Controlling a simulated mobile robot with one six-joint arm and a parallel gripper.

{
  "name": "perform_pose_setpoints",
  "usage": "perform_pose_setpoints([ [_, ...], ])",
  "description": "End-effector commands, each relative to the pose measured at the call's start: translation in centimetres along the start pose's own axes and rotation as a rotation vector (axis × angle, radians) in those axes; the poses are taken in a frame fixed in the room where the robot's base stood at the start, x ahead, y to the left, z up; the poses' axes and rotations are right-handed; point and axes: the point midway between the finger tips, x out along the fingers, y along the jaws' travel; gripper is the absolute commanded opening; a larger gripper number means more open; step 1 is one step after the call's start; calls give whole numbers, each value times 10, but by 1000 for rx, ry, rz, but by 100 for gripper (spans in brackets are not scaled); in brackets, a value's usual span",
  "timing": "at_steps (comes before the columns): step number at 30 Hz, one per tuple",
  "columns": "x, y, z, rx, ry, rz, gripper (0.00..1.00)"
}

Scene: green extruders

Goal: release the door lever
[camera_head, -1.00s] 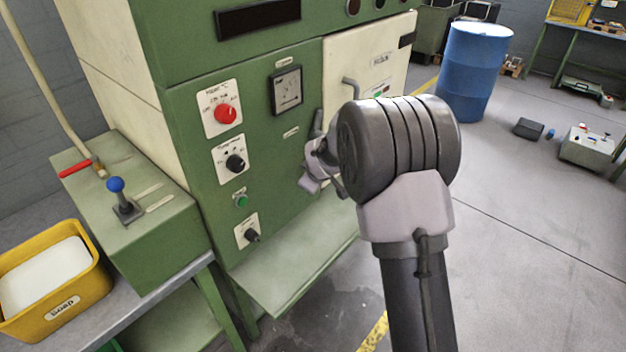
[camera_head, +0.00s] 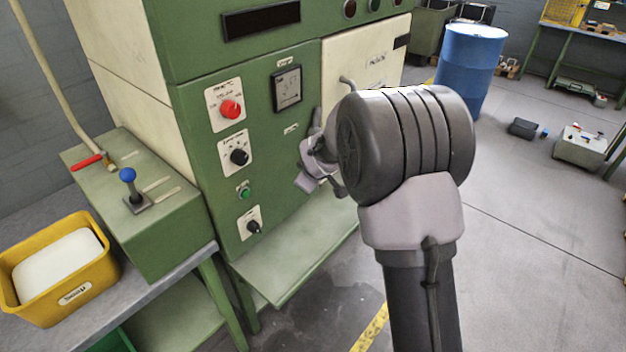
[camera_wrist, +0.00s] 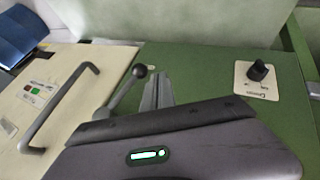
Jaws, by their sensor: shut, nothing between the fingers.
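The cream door (camera_head: 358,62) is on the front of the green cabinet, right of the panel. The wrist view shows it on the left with a bent bar handle (camera_wrist: 62,108). The door lever (camera_wrist: 124,92), a grey rod with a dark ball end, stands by the door's edge where cream meets green. My gripper (camera_wrist: 158,88) is shut and empty, just right of the lever, its lower part hidden by my wrist housing. I cannot tell whether it touches the lever.
A red knob (camera_head: 230,109), a black knob (camera_head: 239,156) and a lower knob (camera_head: 254,226) stick out of the panel left of my gripper. A green ledge (camera_head: 290,262) runs below. A blue barrel (camera_head: 468,70) stands behind right.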

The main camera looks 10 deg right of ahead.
Motion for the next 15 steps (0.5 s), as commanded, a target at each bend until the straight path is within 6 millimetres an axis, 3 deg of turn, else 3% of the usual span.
perform_pose_setpoints([
  [7,-50,-23,2,-2,3,2,0],
  [15,-72,-34,3,-1,1,1,0],
])
